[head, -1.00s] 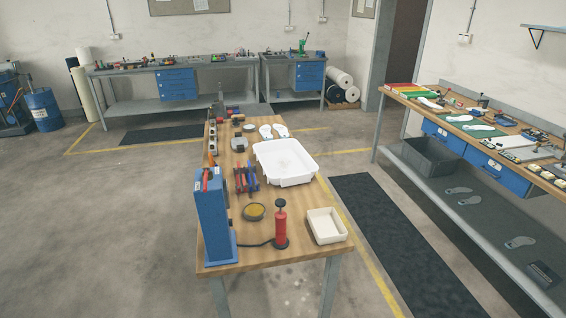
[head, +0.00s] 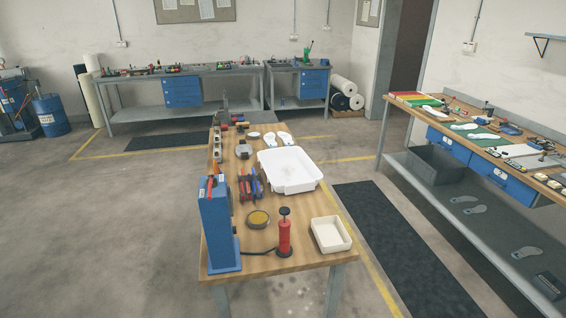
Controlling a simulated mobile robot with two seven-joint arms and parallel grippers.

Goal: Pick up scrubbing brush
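I cannot make out a scrubbing brush for certain; the small items on the wooden table (head: 268,263) and on the benches are too small to tell apart. The near table holds a white tub (head: 291,186), a row of red and blue tools (head: 250,187), a round dish with yellowish contents (head: 258,218) and a red cylinder with a black top (head: 284,238). Neither of my grippers is in view.
A tall blue device (head: 218,232) stands at the table's near left, a cream tray (head: 330,235) at its near right. A crowded workbench (head: 522,190) runs along the right, with a dark mat (head: 385,240) before it. The floor (head: 110,230) at left is clear.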

